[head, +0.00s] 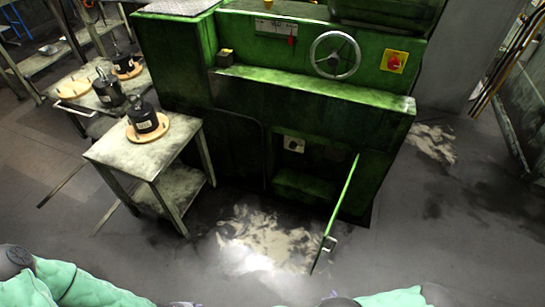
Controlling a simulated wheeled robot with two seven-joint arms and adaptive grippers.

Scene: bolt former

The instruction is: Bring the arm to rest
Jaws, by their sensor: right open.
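My right gripper (338,300) shows only as a small dark part at the bottom edge, beside the mint-green sleeve of my right arm (395,297). Most of it is cut off by the frame, and I see nothing held. My left arm (80,284) lies low along the bottom left, with its gripper out of view. Both arms are low and close to me, apart from the green machine (235,120). The machine's lower door (341,212) stands open toward me, seen nearly edge-on, with an open compartment (300,185) behind it.
A metal side table (115,155) on the left carries a black weight (143,117) on a round wooden base. More black weights stand on a table behind it. The machine has a handwheel (335,55) and a red switch (394,61). Floor (430,245) at right is clear.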

